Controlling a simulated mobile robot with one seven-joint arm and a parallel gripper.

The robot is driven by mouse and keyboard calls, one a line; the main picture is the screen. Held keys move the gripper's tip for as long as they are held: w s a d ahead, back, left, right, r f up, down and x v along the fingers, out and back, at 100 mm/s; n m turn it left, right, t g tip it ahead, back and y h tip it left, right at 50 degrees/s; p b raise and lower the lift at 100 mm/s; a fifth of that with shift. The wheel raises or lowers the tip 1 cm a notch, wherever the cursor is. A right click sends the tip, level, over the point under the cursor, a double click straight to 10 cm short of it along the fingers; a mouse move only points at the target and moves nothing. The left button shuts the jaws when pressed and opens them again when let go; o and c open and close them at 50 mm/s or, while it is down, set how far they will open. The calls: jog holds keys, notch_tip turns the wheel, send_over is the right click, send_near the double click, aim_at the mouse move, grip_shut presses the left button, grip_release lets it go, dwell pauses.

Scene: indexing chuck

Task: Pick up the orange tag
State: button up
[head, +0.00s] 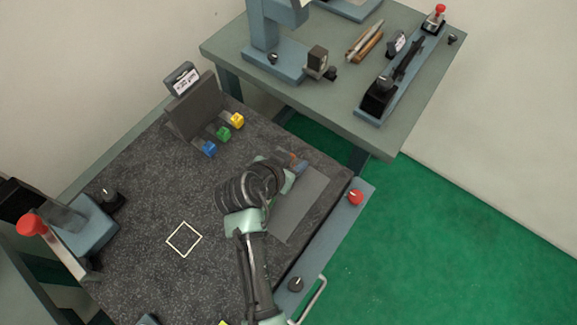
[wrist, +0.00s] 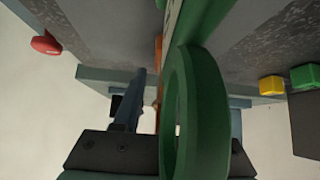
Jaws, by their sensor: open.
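A small orange piece, which looks like the orange tag (head: 293,155), shows at my gripper (head: 298,165) near the far right part of the dark speckled table. In the wrist view a thin orange strip (wrist: 158,72) stands between my blue-grey left finger (wrist: 136,100) and a large green ring-shaped thing (wrist: 182,115) close to the camera. The green thing hides most of the right finger. My gripper is open. I cannot tell whether either finger touches the orange piece.
Blue (head: 208,149), green (head: 224,133) and yellow (head: 237,120) blocks stand beside an upright grey panel (head: 194,105). A plain grey strip (head: 300,205) lies beside my arm. A red knob (head: 355,197) sits on the right edge rail. A white square outline (head: 184,239) marks clear table at left.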

jog(key=shift+w+d+f, duration=0.1)
jog(key=shift+w+f, duration=0.05)
jog(key=shift+f, duration=0.1)
jog(key=shift+c, duration=0.2)
grip_shut()
